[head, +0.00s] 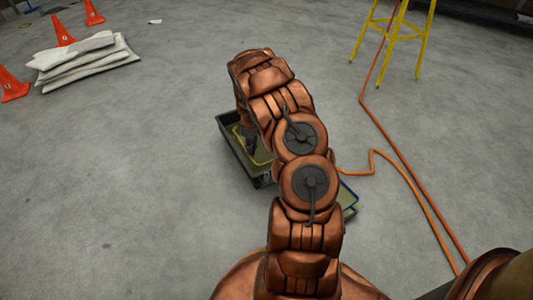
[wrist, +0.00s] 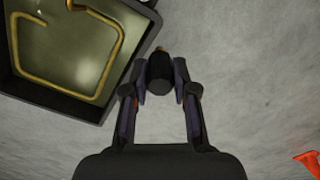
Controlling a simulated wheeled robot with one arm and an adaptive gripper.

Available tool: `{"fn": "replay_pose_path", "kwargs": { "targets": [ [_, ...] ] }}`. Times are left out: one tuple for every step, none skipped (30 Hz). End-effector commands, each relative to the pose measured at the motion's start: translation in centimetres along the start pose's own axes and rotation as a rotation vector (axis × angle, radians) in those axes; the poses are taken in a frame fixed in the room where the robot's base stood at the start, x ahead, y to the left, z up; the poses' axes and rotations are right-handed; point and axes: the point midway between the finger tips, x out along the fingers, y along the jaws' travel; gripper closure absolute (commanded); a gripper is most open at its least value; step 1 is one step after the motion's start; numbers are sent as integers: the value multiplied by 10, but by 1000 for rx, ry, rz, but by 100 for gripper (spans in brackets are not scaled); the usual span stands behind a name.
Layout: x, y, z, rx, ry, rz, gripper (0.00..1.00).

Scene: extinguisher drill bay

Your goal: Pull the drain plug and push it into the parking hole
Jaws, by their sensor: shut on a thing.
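My gripper (wrist: 160,80) is shut on a dark, cylindrical drain plug (wrist: 159,72) in the wrist view. A small orange-brown bit shows at the plug's far end. The plug is beside the dark-walled tray (wrist: 52,98), over bare grey floor in that view; its height cannot be told. The tray holds murky olive liquid and a bent brass-coloured tube (wrist: 58,88). In the head view my gripper (head: 250,148) is small and dark against the tray (head: 234,160), and my arm covers much of the tray. I cannot make out the parking hole.
An orange hose (head: 400,165) runs along the floor to the right, near a yellow stand (head: 392,37). Stacked pale sacks (head: 85,62) and orange cones (head: 63,32) are at the upper left. One cone (wrist: 310,163) shows in the wrist view. The floor left of the tray is clear.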

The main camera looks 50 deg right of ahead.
Motion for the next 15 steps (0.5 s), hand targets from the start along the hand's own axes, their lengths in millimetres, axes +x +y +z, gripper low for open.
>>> {"fn": "replay_pose_path", "kwargs": {
  "targets": [
    [11,7,14,-8,-2,-5,100],
    [17,10,21,-17,-1,-6,100],
    [25,14,29,-27,0,-6,100],
    [30,16,34,-35,1,-5,100],
    [35,18,38,-42,2,-5,100],
    [40,21,43,-49,3,-4,100],
    [43,22,47,-53,3,-4,100],
    [46,23,49,-59,3,-4,100],
    [48,24,52,-63,4,-4,100],
    [50,24,53,-64,4,-3,100],
    [51,25,54,-66,4,-3,100],
    [52,25,55,-67,4,-2,100],
    [53,26,55,-68,4,-2,100],
    [54,26,55,-68,4,-2,100],
    [56,26,55,-68,4,-2,100]
  ]
}}
